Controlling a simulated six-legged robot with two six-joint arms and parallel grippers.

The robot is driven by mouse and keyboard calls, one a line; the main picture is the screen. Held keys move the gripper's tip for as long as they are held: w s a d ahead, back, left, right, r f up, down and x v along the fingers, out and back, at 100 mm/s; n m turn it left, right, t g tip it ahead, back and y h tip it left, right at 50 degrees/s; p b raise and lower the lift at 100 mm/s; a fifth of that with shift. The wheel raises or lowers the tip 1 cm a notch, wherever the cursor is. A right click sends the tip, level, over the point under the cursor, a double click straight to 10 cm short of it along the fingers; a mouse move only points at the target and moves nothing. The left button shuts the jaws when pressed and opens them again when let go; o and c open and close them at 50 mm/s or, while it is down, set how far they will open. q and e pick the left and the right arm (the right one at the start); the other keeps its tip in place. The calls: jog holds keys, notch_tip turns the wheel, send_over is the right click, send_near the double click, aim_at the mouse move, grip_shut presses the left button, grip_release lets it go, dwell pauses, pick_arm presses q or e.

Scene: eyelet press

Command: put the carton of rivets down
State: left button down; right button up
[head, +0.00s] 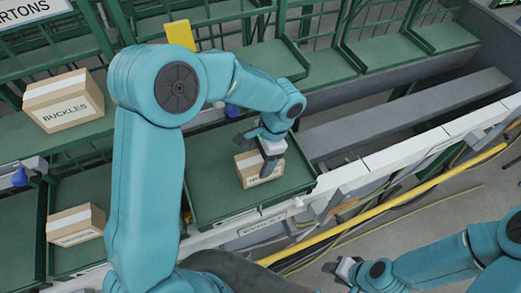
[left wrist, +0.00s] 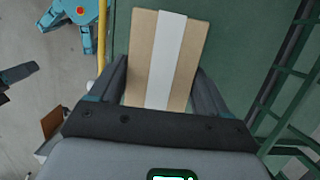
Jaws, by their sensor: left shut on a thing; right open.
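A small tan carton (head: 258,178) with a white tape strip is in my left gripper (head: 266,151), over the green tray (head: 213,195) in the middle of the head view. Its label is partly hidden and too small to read. In the left wrist view the carton (left wrist: 143,60) sits between the two dark fingers, which are shut on its sides. Green surface lies beside it. I cannot tell whether its bottom touches the tray. My right gripper (head: 343,268) is open and empty at the lower right, away from the tray.
A carton marked BUCKLES (head: 64,100) sits on the green shelf at upper left. Another carton (head: 76,225) lies in the tray at lower left. Green wire racks (head: 330,25) stand behind. A white rail (head: 400,150) and yellow pipe (head: 400,200) run along the front right.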

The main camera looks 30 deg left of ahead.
pick_arm(q)
jog(key=shift+w+f, duration=0.1)
jog(key=shift+f, duration=0.5)
jog(key=shift+w+a+f+p, duration=0.15)
jog(key=shift+w+f+p, duration=0.05)
jog(key=shift+f+p, duration=0.2)
jog(key=shift+s, duration=0.1)
jog(key=shift+f+b, duration=0.2)
jog(key=shift+b, duration=0.1)
grip_release()
jog(key=shift+r, duration=0.15)
jog(key=v, duration=1.2)
jog(key=shift+s+r+b, duration=0.1)
jog(key=shift+b, duration=0.25)
